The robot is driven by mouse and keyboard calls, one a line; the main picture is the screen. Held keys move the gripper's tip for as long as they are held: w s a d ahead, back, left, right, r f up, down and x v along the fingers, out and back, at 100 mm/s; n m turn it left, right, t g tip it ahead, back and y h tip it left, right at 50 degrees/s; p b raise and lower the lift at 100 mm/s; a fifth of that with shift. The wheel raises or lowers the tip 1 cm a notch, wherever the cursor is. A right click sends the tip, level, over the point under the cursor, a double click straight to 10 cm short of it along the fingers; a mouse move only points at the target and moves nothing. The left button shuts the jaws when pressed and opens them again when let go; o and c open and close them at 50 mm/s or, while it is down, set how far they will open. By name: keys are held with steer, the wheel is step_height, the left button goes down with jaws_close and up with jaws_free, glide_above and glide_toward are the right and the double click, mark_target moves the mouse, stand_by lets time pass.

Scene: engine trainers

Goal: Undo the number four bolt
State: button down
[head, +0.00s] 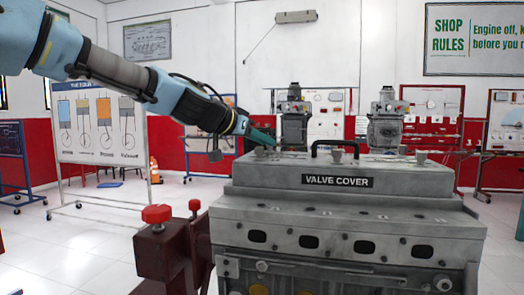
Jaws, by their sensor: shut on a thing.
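The grey valve cover (260,177) sits on top of the engine block (345,262), with a black "VALVE COVER" plate (337,181) on its front and a black handle (335,145) on top. Several bolts stand on the cover, among them one bolt (421,157) at the right end. My gripper (264,142) reaches in from the upper left, tilted down, with greenish fingers at the cover's left end. It is shut on a bolt there, which its fingers partly hide. I cannot read a number by any bolt.
A dark red stand (165,257) with red knobs holds the engine at the left.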

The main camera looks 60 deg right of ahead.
steer(key=shift+s+r+n+t+p, duration=0.2)
steer(key=shift+s+n+t+p, duration=0.1)
steer(key=shift+n+t+p, duration=0.4)
steer(key=t+p, duration=0.1)
steer(key=n+p, duration=0.1)
steer(key=p, duration=0.1)
steer(key=shift+s+r+t, duration=0.2)
steer(key=shift+t, duration=0.2)
steer(key=n+t+p, duration=0.1)
steer(key=p, duration=0.2)
steer(key=shift+s+f+n, duration=0.1)
steer(key=shift+n, duration=0.2)
steer(key=shift+t+p, duration=0.5)
steer(key=shift+f+n+p, duration=0.3)
steer(key=shift+n+p, duration=0.1)
steer(key=shift+p, duration=0.25)
steer(key=c, duration=0.7)
jaws_free()
steer(key=shift+c, duration=0.2)
steer(key=shift+a, duration=0.15)
